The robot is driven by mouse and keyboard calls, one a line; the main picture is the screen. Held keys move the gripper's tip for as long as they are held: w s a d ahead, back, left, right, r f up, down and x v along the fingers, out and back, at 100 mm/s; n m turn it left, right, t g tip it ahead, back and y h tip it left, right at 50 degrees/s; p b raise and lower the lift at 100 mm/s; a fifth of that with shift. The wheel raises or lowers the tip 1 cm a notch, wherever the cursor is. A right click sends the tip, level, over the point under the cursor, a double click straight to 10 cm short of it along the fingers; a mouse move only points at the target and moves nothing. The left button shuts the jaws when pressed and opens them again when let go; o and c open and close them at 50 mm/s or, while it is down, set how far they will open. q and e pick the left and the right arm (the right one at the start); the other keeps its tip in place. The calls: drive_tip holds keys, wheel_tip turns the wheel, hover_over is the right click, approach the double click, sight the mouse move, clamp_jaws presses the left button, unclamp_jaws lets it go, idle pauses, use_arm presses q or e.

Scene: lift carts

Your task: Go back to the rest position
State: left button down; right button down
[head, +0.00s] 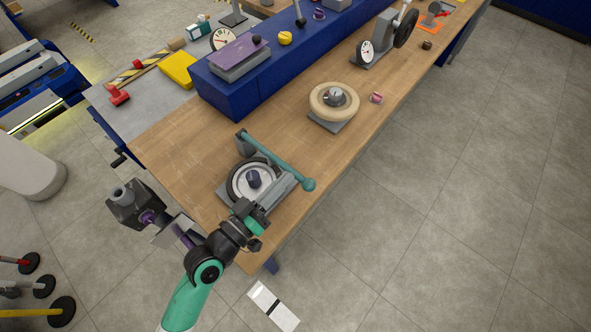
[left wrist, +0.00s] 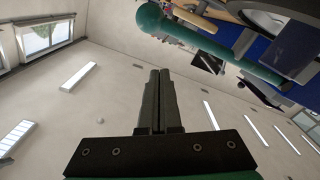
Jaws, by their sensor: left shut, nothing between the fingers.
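My left gripper (head: 252,214) is at the near edge of the wooden bench, beside a wheel fixture. Its two dark fingers are pressed together and empty in the left wrist view (left wrist: 158,75). The fixture holds an upward-facing wheel (head: 240,184) with a dark hub, and a teal lever (head: 277,160) with a round knob slants across it. The teal lever and knob also show at the top of the left wrist view (left wrist: 150,18). In the head view the wrist and gripper overlap the fixture's near side; I cannot tell if they touch. My right gripper is in neither view.
The wooden bench (head: 168,150) also carries a tan ring on a grey base (head: 334,100), a small pink-topped part (head: 376,97) and a dial stand (head: 365,52). A blue raised shelf (head: 290,70) runs along the back. The floor right of the bench is clear.

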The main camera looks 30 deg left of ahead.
use_arm(q)
drive_tip(key=v, duration=0.4)
drive_tip(key=shift+s+b, duration=0.3)
drive_tip(key=shift+s, duration=0.1)
